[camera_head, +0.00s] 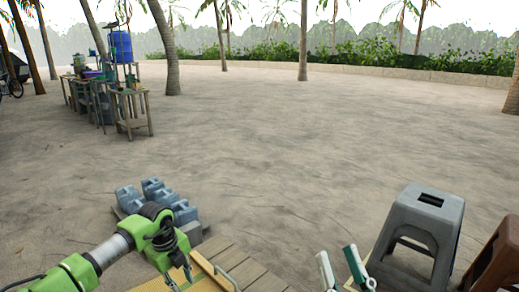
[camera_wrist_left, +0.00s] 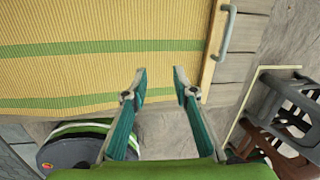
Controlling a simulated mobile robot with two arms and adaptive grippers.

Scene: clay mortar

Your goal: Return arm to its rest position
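My left arm comes in from the left in the head view, with its gripper (camera_head: 180,276) low over the wooden table, beside a wooden strip. In the left wrist view, this gripper (camera_wrist_left: 160,80) has its two teal fingers apart, with nothing between them. It is above the edge of a yellow mat (camera_wrist_left: 60,70) with green stripes. My right gripper (camera_head: 343,266) shows at the bottom of the head view, its two pale fingers apart and empty. The rest of my right arm is out of view.
A grey stool (camera_head: 441,213) and a brown stool (camera_head: 497,262) stand at the right. Several grey-blue containers (camera_head: 158,190) stand just beyond my left arm. A far bench (camera_head: 137,102) with a blue barrel (camera_head: 121,46) is at upper left. The sandy ground between is open.

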